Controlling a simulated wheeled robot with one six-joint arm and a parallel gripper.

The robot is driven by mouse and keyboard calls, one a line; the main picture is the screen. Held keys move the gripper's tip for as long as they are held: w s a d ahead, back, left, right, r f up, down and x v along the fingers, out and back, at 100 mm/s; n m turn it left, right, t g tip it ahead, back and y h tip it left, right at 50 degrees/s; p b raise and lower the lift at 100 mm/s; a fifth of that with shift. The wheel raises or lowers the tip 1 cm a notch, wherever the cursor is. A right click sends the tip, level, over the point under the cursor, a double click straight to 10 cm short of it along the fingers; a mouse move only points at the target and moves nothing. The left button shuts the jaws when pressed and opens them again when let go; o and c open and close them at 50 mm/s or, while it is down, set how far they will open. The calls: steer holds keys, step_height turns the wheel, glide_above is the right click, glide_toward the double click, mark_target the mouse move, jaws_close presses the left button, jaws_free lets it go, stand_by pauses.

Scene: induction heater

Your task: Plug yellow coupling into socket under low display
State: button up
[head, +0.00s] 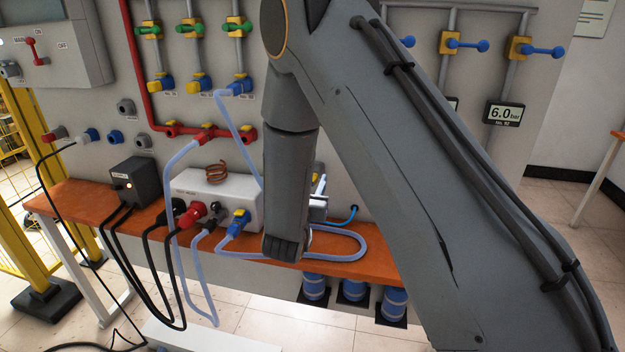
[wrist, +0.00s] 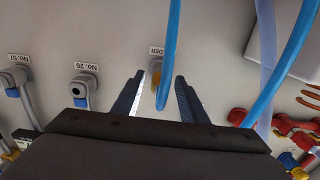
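In the head view my gripper (head: 319,200) is mostly hidden behind my arm. Wall sockets No. 26 (wrist: 84,84) and No. 57 (wrist: 18,76) are at the left in the wrist view. The 6.0 bar display (head: 506,113) is at right in the head view.
The orange bench (head: 90,200) carries a white heater box (head: 190,185) with a copper coil and a black power box (head: 137,182). Pale hoses (head: 335,255) loop over the bench edge. Red pipe fittings (wrist: 295,130) are at right in the wrist view.

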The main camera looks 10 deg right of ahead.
jaws_close()
steer(key=shift+s, duration=0.1)
steer(key=shift+p+v, duration=0.8)
steer(key=shift+v, duration=2.1)
